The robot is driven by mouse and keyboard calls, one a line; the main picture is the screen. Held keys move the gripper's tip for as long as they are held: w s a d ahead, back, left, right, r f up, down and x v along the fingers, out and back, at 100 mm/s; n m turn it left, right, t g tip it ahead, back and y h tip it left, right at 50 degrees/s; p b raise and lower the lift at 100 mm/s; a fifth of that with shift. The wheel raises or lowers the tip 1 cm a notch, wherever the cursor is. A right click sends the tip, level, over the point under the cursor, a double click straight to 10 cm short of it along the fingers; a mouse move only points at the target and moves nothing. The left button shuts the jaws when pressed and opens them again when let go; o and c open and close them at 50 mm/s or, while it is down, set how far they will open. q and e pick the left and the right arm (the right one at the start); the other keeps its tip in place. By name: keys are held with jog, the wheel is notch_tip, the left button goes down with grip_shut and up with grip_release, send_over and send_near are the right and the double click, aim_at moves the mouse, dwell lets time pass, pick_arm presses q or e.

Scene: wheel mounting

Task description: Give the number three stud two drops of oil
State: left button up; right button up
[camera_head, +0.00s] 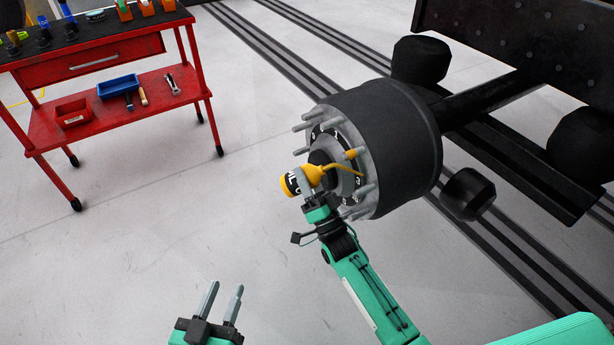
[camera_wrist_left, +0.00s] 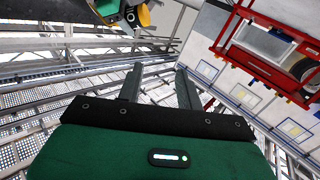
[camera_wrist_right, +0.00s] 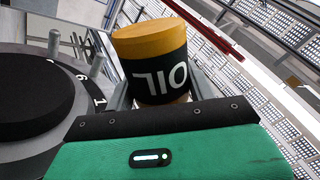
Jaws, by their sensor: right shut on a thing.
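The oil can (camera_head: 291,185) has a yellow body with a black label. My right gripper (camera_head: 311,194) is shut on it, in front of the wheel hub (camera_head: 397,140). The can is tilted over on its side, its thin yellow spout (camera_head: 345,171) pointing right across the hub face. The right wrist view shows the can (camera_wrist_right: 152,62) between the fingers. Several grey studs ring the hub; one (camera_head: 362,151) on the upper right has a yellow-orange piece at its end. The number three is not readable. My left gripper (camera_head: 224,290) is open and empty, low and away from the hub.
A red tool cart (camera_head: 100,57) stands at the upper left, with a blue tray (camera_head: 118,86) and a red bin (camera_head: 73,113) on its lower shelf. A dark axle and frame (camera_head: 530,50) extend right of the hub. Floor between cart and hub is clear.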

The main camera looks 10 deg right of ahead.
jog(key=shift+f+b, duration=0.35)
jog(key=shift+f, duration=0.05)
pick_arm(q)
notch_tip(320, 180, up, 7)
jog(key=w+a+t, duration=0.1)
jog(key=t, duration=0.3)
jog(key=shift+w+a+f+b, duration=0.2)
jog(key=shift+w+a+b, duration=0.1)
jog(key=shift+w+a, duration=0.1)
pick_arm(e)
jog(key=shift+f, duration=0.4)
pick_arm(q)
jog(key=shift+f, duration=0.1)
pick_arm(e)
jog(key=shift+f, duration=0.1)
